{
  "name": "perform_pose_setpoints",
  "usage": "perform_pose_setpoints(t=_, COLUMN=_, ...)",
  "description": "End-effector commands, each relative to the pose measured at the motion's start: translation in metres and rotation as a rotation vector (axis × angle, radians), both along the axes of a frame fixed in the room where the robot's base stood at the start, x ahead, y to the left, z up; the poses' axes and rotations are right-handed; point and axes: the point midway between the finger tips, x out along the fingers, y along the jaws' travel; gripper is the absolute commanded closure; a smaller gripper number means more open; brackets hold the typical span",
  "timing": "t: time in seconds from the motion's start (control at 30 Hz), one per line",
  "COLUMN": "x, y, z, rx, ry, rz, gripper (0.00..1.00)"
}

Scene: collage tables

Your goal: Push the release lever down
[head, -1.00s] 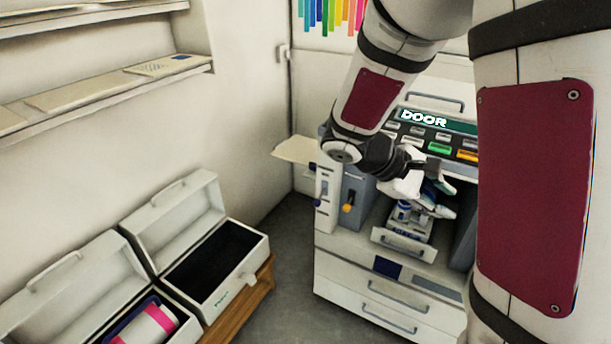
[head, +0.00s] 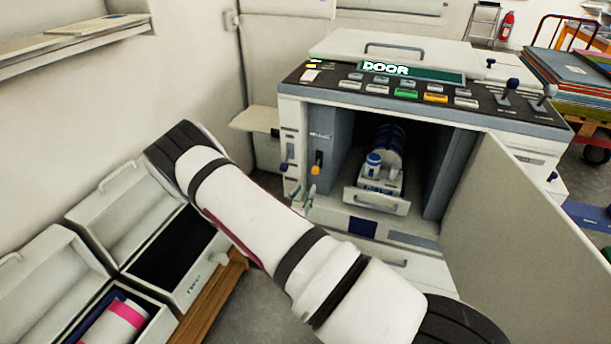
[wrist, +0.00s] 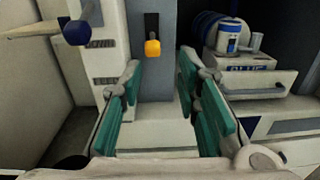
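The release lever appears to be the orange-yellow knob (head: 317,168) in a dark vertical slot on the grey panel at the left of the machine's opening. In the wrist view the knob (wrist: 152,48) sits at the lower end of the visible slot, upper centre. My gripper (wrist: 162,85) is open, its teal-padded fingers spread wide with nothing between them. The knob appears beyond and above the fingertips, between them in the picture, with no contact visible. In the head view the gripper (head: 306,197) is small and partly hidden by my arm, just below the lever.
The machine's open door (head: 520,210) stands at right. A pulled-out drum tray (head: 382,203) sits right of the lever; its front (wrist: 255,82) is near my right finger. A dark blue knob (wrist: 77,32) juts out at left. Open cases (head: 185,250) stand at lower left.

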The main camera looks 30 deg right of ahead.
Motion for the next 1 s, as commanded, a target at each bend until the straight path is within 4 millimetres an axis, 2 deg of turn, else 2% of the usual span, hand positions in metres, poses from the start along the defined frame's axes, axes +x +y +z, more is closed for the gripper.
perform_pose_setpoints(t=0.03, x=0.001, y=0.002, z=-0.009, rx=-0.008, ry=0.013, rz=0.018, gripper=0.70)
perform_pose_setpoints(t=0.1, x=0.003, y=0.002, z=-0.013, rx=-0.012, ry=0.021, rz=0.033, gripper=0.70)
perform_pose_setpoints(t=0.27, x=0.011, y=-0.007, z=-0.014, rx=-0.013, ry=0.020, rz=0.035, gripper=0.70)
perform_pose_setpoints(t=0.8, x=0.071, y=-0.086, z=-0.014, rx=-0.013, ry=0.018, rz=0.033, gripper=0.70)
perform_pose_setpoints(t=1.0, x=0.084, y=-0.101, z=-0.014, rx=-0.012, ry=0.020, rz=0.034, gripper=0.70)
